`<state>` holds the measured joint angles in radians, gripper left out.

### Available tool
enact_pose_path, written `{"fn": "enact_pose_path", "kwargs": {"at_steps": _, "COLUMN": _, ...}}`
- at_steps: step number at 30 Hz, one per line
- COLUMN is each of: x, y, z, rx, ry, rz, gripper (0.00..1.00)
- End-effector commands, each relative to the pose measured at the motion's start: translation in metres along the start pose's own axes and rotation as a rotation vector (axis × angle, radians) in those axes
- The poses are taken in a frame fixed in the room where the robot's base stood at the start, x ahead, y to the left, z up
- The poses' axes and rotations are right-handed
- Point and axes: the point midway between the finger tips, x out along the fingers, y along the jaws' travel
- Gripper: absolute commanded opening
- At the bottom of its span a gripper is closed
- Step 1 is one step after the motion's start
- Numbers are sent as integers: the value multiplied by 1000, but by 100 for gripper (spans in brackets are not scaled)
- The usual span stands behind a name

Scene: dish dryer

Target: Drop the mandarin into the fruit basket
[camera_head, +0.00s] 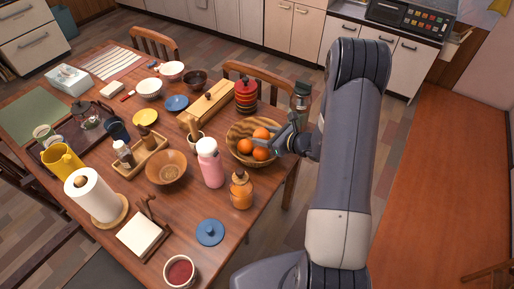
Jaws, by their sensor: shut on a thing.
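A wooden fruit basket (234,131) stands near the right edge of the table. Several orange fruits show in it or over it. One mandarin (261,133) is at the back, beside my gripper's fingers. Another orange fruit (245,146) is at the left and a third (260,154) at the front. My gripper (269,141) reaches in from the right over the basket rim and is shut on a mandarin. I cannot tell clearly which fruit is between the fingers, or whether it touches the others. My arm hides the floor behind it, and the gripper covers the basket's right side.
A pink bottle (210,165) and an orange jar (241,190) stand in front of the basket. A red stacked container (246,96) and a wooden box (209,103) stand behind it. A wooden bowl (166,168) is to the left. A chair (262,79) stands at the far side.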

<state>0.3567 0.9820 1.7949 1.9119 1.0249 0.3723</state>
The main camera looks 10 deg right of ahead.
Motion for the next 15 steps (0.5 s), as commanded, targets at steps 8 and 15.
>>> {"fn": "enact_pose_path", "kwargs": {"at_steps": 8, "x": 0, "y": 0, "z": -1, "rx": 0, "ry": -1, "rz": 0, "gripper": 53}}
{"fn": "enact_pose_path", "kwargs": {"at_steps": 15, "x": 0, "y": 0, "z": -1, "rx": 0, "ry": -1, "rz": -1, "gripper": 72}}
